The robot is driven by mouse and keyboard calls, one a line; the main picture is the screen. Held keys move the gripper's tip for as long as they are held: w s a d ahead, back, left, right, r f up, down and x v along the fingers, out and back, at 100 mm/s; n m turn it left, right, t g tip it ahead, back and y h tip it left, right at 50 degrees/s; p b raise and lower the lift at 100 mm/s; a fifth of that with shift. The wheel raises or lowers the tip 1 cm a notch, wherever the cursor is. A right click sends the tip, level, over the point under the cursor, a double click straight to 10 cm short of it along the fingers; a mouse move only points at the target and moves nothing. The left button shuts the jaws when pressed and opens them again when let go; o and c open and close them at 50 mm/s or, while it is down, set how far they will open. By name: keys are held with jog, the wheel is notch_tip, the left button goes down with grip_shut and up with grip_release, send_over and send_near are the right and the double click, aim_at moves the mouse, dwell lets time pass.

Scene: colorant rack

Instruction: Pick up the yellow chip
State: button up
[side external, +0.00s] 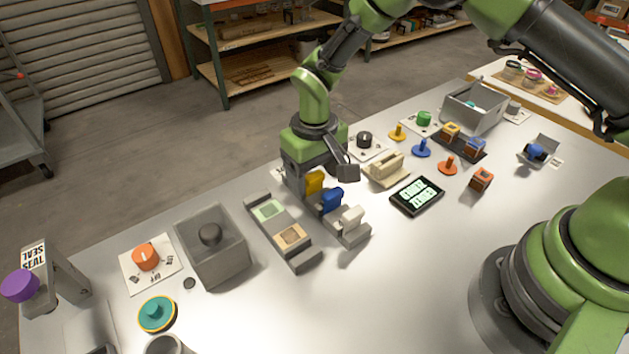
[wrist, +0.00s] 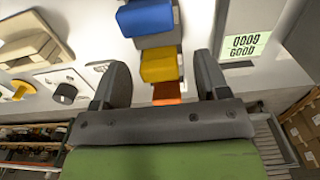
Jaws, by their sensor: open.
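The yellow chip (side external: 315,182) stands in a grey rack, partly hidden by my gripper. It also shows in the wrist view (wrist: 158,66), between the two fingers. My gripper (side external: 320,172) is open and points down at the rack, with one finger on each side of the yellow chip. In the wrist view my gripper (wrist: 160,78) shows gaps between the chip and both fingers. The blue chip (side external: 332,201) and the white chip (side external: 352,218) stand in the same rack, in front of the yellow one. An orange chip (wrist: 166,92) shows behind the yellow one.
A grey tray with green and tan squares (side external: 275,240) lies left of the rack. A grey open box (side external: 213,255) stands further left. A black display (side external: 417,196) and a beige block (side external: 386,170) lie to the right. The table front is mostly clear.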

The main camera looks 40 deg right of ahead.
aim_at(317, 173)
jog(key=c, duration=1)
jog(key=shift+r, duration=0.3)
jog(key=r, duration=0.8)
jog(key=shift+d+r, duration=0.25)
jog(key=shift+r, duration=0.1)
jog(key=s+d+r, duration=0.1)
jog(key=s+d, duration=0.2)
jog(key=d, duration=1.2)
